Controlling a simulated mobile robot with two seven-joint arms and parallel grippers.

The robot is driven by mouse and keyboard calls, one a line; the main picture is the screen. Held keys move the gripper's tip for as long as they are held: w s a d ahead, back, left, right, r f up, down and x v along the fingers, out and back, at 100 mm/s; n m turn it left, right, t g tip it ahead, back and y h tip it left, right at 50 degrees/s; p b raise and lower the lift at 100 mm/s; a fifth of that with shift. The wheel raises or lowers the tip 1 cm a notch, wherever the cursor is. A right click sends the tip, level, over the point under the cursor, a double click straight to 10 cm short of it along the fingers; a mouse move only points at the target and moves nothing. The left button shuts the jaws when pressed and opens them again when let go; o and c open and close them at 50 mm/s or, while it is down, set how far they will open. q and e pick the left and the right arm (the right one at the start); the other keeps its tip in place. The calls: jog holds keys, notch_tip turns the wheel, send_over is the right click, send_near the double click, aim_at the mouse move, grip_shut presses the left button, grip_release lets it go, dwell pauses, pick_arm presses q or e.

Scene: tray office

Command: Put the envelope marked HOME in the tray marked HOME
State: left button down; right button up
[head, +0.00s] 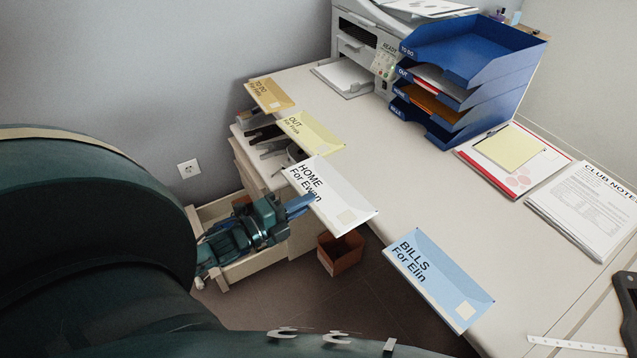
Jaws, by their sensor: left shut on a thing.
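The white HOME envelope (335,192) is marked "HOME For Ewan". It extends past the desk's front edge, and I cannot tell whether it touches the desktop. My left gripper (299,206) is shut on its near left edge. The blue tray stack stands at the back of the desk, with labels from top down TO DO, OUT, HOME and BILLS. The HOME tray (401,93) is third from the top; its inside is mostly hidden, with something orange showing near it. My right gripper is not in view.
The TO DO (270,95), yellow OUT (312,131) and blue BILLS envelopes (440,279) lie along the desk's front edge. A printer (357,45) stands left of the trays. A clipboard with a yellow pad (508,148) and papers (588,208) lie right. The middle desktop is clear.

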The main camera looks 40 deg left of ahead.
pick_arm(q)
jog(key=shift+s+a+r+p, duration=0.2)
jog(key=shift+s+r+p, duration=0.05)
jog(key=shift+s, duration=0.45)
jog(key=shift+s+a+r+p, duration=0.2)
jog(key=shift+s+r+p, duration=0.05)
jog(key=shift+s, duration=0.4)
